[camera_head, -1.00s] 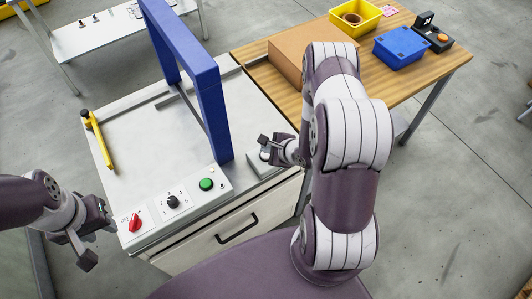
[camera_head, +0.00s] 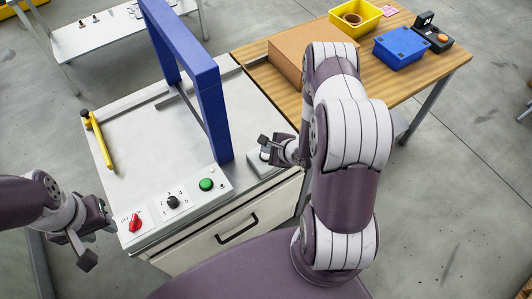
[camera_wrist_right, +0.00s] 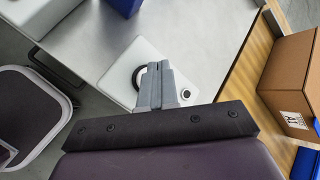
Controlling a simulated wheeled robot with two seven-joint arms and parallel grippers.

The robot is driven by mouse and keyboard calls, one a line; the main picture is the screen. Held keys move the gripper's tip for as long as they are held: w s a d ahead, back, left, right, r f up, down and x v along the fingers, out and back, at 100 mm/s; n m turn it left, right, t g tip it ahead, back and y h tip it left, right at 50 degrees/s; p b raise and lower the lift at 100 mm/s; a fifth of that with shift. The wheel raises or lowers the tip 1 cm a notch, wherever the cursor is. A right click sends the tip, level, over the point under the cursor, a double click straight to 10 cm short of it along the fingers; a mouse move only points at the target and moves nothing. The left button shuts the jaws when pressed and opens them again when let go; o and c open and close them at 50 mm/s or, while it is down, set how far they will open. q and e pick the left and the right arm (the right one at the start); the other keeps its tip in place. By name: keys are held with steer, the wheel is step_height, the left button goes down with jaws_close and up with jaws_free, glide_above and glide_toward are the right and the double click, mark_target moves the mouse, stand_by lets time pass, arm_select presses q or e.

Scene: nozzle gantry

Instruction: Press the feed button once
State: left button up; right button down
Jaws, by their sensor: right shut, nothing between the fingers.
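A small light-grey box (camera_wrist_right: 150,48) lies under my right gripper at the right end of the gantry table; it also shows in the head view (camera_head: 256,166). On it is a dark round ring (camera_wrist_right: 137,76), mostly hidden behind my right fingers, and a smaller round part (camera_wrist_right: 186,93). My right gripper (camera_wrist_right: 159,66) is shut and empty, its fingertips over the ring; I cannot tell whether they touch. It also shows in the head view (camera_head: 265,147). No label for the feed button is readable. My left gripper (camera_head: 103,237) is open and empty, left of the control panel.
The control panel (camera_head: 150,228) carries a red switch (camera_head: 135,222), a black dial (camera_head: 172,202) and a green button (camera_head: 206,184). A blue gantry frame (camera_head: 213,112) stands behind. A wooden table (camera_head: 440,67) at right holds a cardboard box (camera_head: 285,55) and bins.

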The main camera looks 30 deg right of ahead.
mark_target(268, 156)
stand_by(0.4)
steer(key=shift+f, duration=0.4)
steer(key=shift+f+b, duration=0.55)
stand_by(0.5)
stand_by(0.3)
steer(key=shift+r+p, duration=0.95)
steer(key=shift+p, duration=0.05)
step_height(268, 156, up, 5)
steer(key=p, duration=0.5)
steer(key=shift+r, duration=0.1)
